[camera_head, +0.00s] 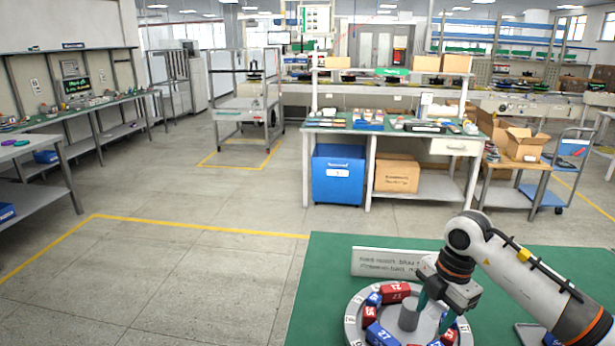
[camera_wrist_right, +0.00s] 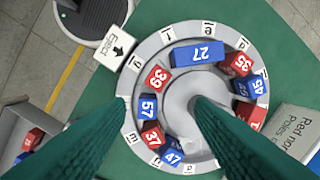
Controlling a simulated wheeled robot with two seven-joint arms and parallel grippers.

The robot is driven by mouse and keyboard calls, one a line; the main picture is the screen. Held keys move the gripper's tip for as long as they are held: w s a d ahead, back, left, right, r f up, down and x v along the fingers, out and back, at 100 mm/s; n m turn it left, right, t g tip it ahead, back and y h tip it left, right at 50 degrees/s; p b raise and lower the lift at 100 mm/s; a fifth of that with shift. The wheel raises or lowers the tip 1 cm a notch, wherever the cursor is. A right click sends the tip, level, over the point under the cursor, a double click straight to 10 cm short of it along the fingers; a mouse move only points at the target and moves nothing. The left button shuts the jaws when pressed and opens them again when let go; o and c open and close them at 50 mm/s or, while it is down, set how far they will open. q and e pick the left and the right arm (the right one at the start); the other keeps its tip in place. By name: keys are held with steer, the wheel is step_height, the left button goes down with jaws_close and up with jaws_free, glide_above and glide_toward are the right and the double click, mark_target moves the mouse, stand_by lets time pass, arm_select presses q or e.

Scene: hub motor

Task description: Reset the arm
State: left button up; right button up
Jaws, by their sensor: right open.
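My right gripper (camera_head: 432,300) is over the round grey hub (camera_head: 352,325) on the green table. In the right wrist view its two green fingers (camera_wrist_right: 162,103) are spread apart, with nothing held between them. The hub (camera_wrist_right: 143,68) carries red and blue numbered blocks around its ring, including a red block (camera_head: 396,291), a blue block 27 (camera_wrist_right: 198,53) and a red block 39 (camera_wrist_right: 157,78). The fingers hide part of the ring and its lower blocks. My right arm reaches in from the right. My left gripper is not in view.
A white printed sign (camera_head: 385,262) stands behind the hub. A label reading Eject (camera_wrist_right: 115,50) lies beside the ring. The green table (camera_head: 322,270) is bare at its left. In the wrist view, a bin with red and blue blocks (camera_wrist_right: 30,140) is at left.

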steer(key=s+a+n+t+y, duration=0.15)
steer(key=a+n+y, duration=0.25)
steer(key=a+y, duration=0.95)
steer(key=s+a+r+m+t+y, duration=0.2)
steer(key=a+r+m+t+y, duration=0.2)
steer(key=a+r+t, duration=0.55)
steer(key=w+d+f+m+t+h, duration=0.1)
steer(key=w+d+m+t+h, duration=0.1)
steer(key=d+m+t+h, duration=0.75)
steer(key=s+d+f+m+g+h, duration=0.2)
steer(key=s+f+m+g+h, duration=0.1)
steer(key=f+m+h, duration=0.3)
steer(key=s+d+f+m+g+h, duration=0.3)
steer(key=f+m+g+h, duration=0.15)
steer(key=f, duration=0.25)
steer(key=s+f+g+y, duration=0.1)
steer(key=s+f+g, duration=0.45)
steer(key=s, duration=0.45)
steer(key=s+f+g+y, duration=0.1)
steer(key=s+f+g, duration=0.5)
steer(key=s, duration=0.4)
step_height(320, 180, down, 26)
steer(key=s+d+f, duration=0.2)
steer(key=s+f, duration=1.4)
steer(key=s, duration=0.1)
steer(key=shift+d+f+g+h, duration=0.2)
steer(key=shift+f+g+h, duration=0.15)
steer(key=shift+g, duration=0.1)
